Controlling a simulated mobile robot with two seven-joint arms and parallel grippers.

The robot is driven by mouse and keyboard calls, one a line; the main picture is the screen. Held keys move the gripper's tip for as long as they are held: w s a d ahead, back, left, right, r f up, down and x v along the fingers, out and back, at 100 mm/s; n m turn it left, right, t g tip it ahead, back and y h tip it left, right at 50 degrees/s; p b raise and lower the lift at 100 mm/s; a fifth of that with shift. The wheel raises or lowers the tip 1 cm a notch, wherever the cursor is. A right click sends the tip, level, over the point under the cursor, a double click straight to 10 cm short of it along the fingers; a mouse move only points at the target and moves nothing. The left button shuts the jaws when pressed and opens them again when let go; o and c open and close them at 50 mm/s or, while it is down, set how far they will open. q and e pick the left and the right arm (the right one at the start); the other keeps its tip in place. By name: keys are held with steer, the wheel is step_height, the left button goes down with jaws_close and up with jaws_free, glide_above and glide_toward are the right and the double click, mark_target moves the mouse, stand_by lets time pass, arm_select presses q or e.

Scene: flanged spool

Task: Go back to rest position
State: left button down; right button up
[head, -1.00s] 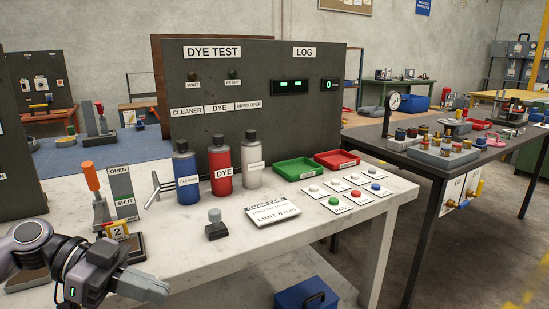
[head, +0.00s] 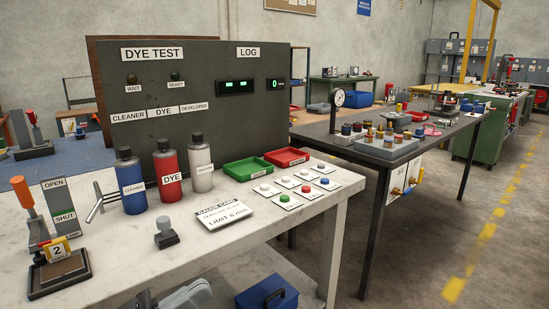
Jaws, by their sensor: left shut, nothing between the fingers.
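My left gripper (head: 188,297) shows only as a grey part at the bottom edge, in front of the bench's front edge. It is shut and holds nothing; its fingertips are hard to make out. It is apart from the things on the bench. My right gripper is out of view. A yellow tag marked 2 (head: 57,250) is at the lever's foot.
The white bench (head: 130,268) carries blue (head: 131,186), red (head: 168,175) and white (head: 201,165) bottles, a gauge card (head: 224,213), green (head: 247,169) and red (head: 286,157) trays and several buttons. A blue toolbox (head: 266,294) sits below. Floor at right is open.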

arm_select(q)
steer(key=a+f+n+t+y, duration=0.3)
steer(key=a+f+y, duration=0.25)
steer(key=f, duration=0.25)
steer(key=a+f+n+t+y, duration=0.3)
steer(key=a+f+y, duration=0.1)
steer(key=f+y, duration=0.35)
steer(key=s+a+f+g+y, duration=0.3)
steer(key=s+f, duration=0.3)
steer(key=f, duration=0.2)
steer(key=s+a+f+g+y, duration=0.2)
steer(key=s+a+f+g, duration=0.15)
steer(key=s+f, duration=0.4)
steer(key=w+d+r+n, duration=0.2)
steer(key=d+n, duration=0.2)
steer(key=d, duration=0.5)
step_height(320, 180, up, 7)
steer(key=s+a+p, duration=0.1)
steer(key=p, duration=0.9)
steer(key=shift+a+t+p, duration=0.2)
steer(key=shift+t+p, duration=0.1)
steer(key=shift+t, duration=0.15)
steer(key=shift+s, duration=0.1)
